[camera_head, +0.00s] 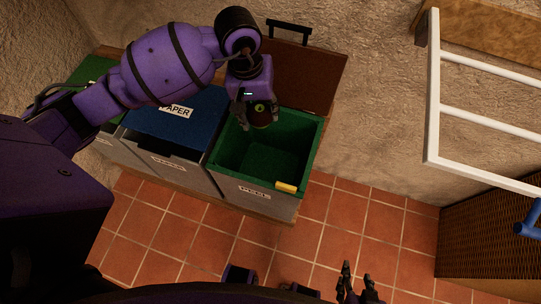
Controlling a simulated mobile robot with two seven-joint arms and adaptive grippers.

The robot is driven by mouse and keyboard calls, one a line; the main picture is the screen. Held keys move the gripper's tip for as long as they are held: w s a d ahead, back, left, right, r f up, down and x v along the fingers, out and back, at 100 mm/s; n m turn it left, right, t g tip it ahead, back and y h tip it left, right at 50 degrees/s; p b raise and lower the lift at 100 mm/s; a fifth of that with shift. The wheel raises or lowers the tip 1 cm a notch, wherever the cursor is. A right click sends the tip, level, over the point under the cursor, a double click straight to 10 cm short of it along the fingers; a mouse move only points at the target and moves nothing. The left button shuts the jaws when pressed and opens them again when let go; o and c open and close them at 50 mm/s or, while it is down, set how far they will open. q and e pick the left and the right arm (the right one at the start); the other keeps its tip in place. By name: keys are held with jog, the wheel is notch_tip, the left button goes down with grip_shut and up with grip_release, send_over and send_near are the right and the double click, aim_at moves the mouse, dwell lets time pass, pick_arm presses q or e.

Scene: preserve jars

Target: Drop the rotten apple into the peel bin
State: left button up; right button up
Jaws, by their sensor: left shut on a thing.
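The peel bin (223,178) is a grey box with a green inside and rim and a "PEEL" label on its front. Its brown lid stands open at the back. My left gripper (258,117) is over the back left part of the bin's opening. It is shut on a dark, round apple (262,120), which is partly hidden by the fingers. The inside of the bin that shows looks empty. My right gripper (358,278) is low at the bottom edge, over the floor, with its fingers apart and nothing between them.
A bin with a blue lid (180,125) labelled "PAPER" stands left of the peel bin, and a green-lidded bin (95,70) is further left. A yellow piece (286,187) sits on the peel bin's front rim. A white rack (433,90) is at the right. The tiled floor (345,220) is clear.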

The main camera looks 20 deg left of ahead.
pick_arm(q)
notch_tip(320, 180, down, 4)
jog(key=shift+f+b, duration=0.15)
jog(key=shift+b, duration=0.85)
jog(key=shift+f, duration=0.35)
jog(key=shift+w, duration=0.1)
jog(key=o, duration=1.3)
jog(key=shift+o, duration=0.2)
jog(key=shift+r, duration=0.15)
jog(key=r, duration=0.4)
jog(key=a+r, duration=0.1)
jog(key=r, duration=0.7)
jog(key=shift+a, duration=0.15)
pick_arm(e)
jog(key=shift+s+a+f, duration=0.15)
jog(key=shift+s+f, duration=0.05)
jog(key=shift+f, duration=0.45)
jog(key=shift+s+a+f, duration=0.1)
jog(key=shift+s+f, duration=0.05)
jog(key=shift+f, duration=0.45)
